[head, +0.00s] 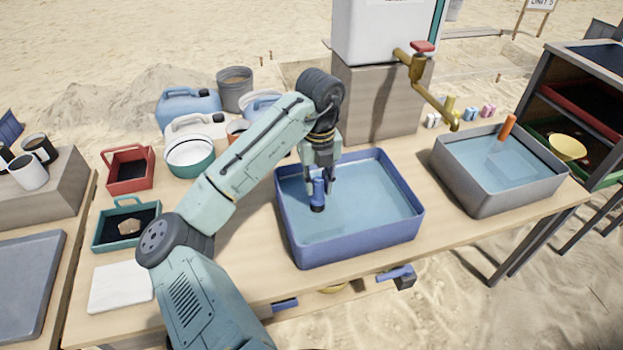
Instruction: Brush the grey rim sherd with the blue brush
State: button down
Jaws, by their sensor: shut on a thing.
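My gripper (320,168) is over the blue basin (407,232), pointing down. It is shut on the blue brush (318,190), which hangs upright with its dark end downward. I cannot tell whether the brush tip touches the water or is just above it. I cannot make out the grey rim sherd in this view. A small tan piece (127,227) lies in the green tray (112,243) at the left; it looks tan rather than grey.
A grey basin (513,192) of water with an orange handle (508,127) stands at the right. A brass tap (436,100) reaches out behind the basins. A red tray (128,184), several tubs and a white slab (121,287) are at the left.

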jog(key=shift+w+a+f, duration=0.1)
jog(key=shift+w+a, duration=0.2)
jog(key=shift+a, duration=0.3)
jog(key=shift+w+a, duration=0.25)
jog(key=shift+a, duration=0.35)
jog(key=shift+s+d, duration=0.35)
jog(key=shift+d, duration=0.4)
jog(key=shift+s+d, duration=0.4)
jog(key=shift+d, duration=0.35)
jog(key=shift+s+d, duration=0.35)
jog(key=shift+d, duration=0.4)
dwell(4.3)
